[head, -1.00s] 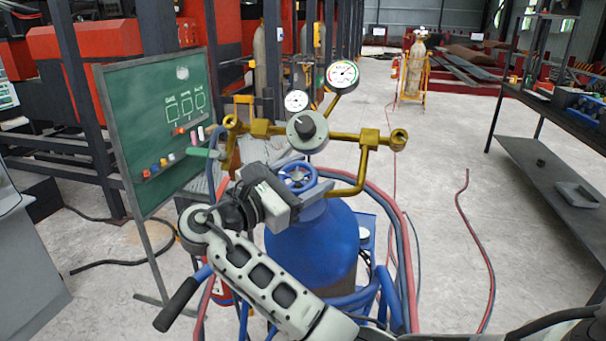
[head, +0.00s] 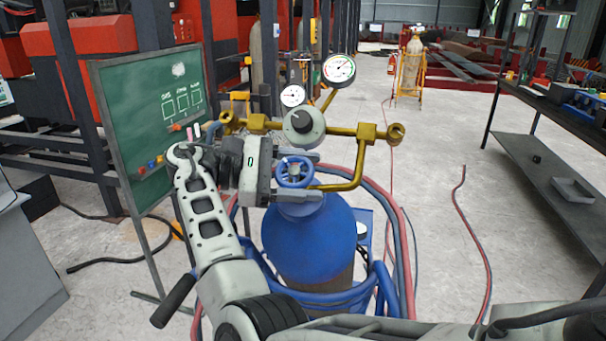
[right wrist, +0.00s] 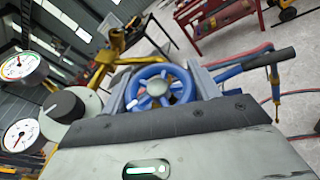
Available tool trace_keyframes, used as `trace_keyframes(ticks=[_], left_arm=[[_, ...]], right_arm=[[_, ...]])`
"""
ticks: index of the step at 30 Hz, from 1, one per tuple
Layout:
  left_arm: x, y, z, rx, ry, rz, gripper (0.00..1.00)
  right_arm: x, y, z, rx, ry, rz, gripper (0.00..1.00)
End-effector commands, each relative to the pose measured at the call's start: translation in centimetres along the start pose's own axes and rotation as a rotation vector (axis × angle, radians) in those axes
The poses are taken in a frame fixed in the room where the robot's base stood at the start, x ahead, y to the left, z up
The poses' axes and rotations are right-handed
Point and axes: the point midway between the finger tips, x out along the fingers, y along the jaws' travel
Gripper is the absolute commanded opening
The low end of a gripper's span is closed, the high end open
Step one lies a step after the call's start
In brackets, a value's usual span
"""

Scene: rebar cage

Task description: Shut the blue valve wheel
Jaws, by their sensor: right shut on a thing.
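The blue valve wheel (head: 294,172) sits on top of the blue gas cylinder (head: 312,240), below the brass pipework (head: 345,180). My right gripper (head: 297,170) reaches in from the left of the wheel, with one finger on its far side and one on its near side. In the right wrist view the spoked wheel (right wrist: 160,88) lies between the two fingers (right wrist: 160,85), which are shut on its rim. The wheel's hub shows in the middle. My left gripper is not in view.
Red and blue hoses (head: 400,230) curve round the cylinder. A green board (head: 150,125) stands at the left.

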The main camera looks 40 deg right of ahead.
Motion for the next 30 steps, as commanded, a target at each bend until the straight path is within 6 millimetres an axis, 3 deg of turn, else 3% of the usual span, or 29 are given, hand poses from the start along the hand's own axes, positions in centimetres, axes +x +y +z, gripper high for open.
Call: trace_keyframes(ticks=[16,17,19,30], left_arm=[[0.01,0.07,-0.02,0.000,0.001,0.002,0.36],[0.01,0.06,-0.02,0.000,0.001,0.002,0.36],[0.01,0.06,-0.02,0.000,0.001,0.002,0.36],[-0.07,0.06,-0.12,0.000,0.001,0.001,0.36]], right_arm=[[0.14,-0.03,0.02,0.012,-0.001,-0.027,0.38],[0.15,-0.03,0.02,0.012,-0.001,-0.027,0.63],[0.14,-0.03,0.01,0.012,-0.001,-0.027,0.82],[0.07,-0.10,0.15,0.009,-0.003,-0.031,0.82]])
